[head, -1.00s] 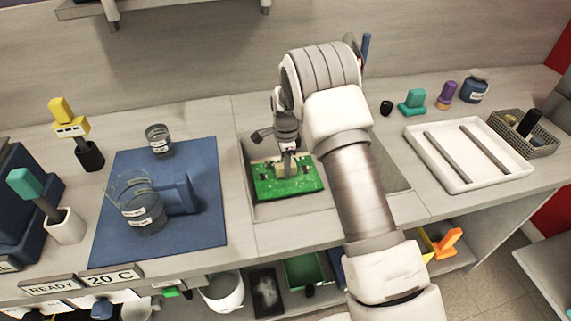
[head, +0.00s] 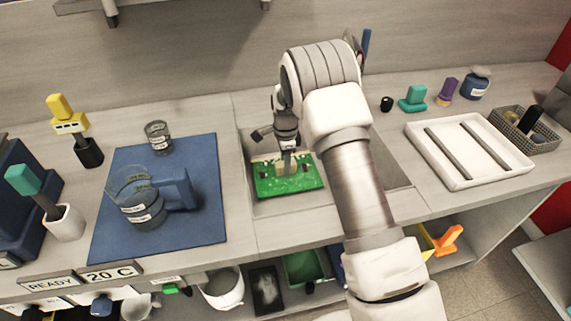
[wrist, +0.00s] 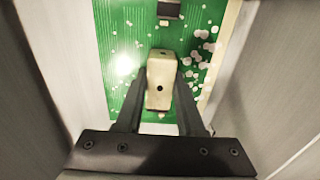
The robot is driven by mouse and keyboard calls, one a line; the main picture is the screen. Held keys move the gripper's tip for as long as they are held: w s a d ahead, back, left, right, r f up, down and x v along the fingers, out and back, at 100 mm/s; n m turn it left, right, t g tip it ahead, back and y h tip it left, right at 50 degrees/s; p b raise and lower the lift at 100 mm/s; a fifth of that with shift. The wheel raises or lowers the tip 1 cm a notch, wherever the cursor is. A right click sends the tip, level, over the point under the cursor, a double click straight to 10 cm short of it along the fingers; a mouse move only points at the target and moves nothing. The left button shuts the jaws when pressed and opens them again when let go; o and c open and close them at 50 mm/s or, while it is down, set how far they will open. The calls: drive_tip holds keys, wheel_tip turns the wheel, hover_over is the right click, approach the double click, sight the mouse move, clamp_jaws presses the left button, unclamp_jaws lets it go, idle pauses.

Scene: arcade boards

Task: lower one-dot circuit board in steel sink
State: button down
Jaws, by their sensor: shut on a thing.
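A green circuit board (head: 290,185) is inside the steel sink (head: 396,186), near its left side. In the wrist view the board (wrist: 115,25) has pale spots at right and a beige block (wrist: 160,82) with one dark dot. My gripper (head: 287,166) points down over the board, and its two fingers close on the sides of the beige block. In the wrist view the gripper (wrist: 160,100) has a finger on each side of the block. My arm hides much of the sink's right part. I cannot tell whether the board touches the sink floor.
A blue mat (head: 205,228) with a glass jug (head: 145,205) and a small beaker (head: 158,137) lies left of the sink. A white tray (head: 430,158) with two bars stands to the right, beside a mesh basket (head: 548,142). Sink walls (wrist: 55,60) are close on both sides.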

drive_tip(key=shift+f+b, duration=0.3)
drive_tip(key=shift+f, duration=0.2)
idle(0.3)
drive_tip(key=shift+c, duration=2.2)
unclamp_jaws()
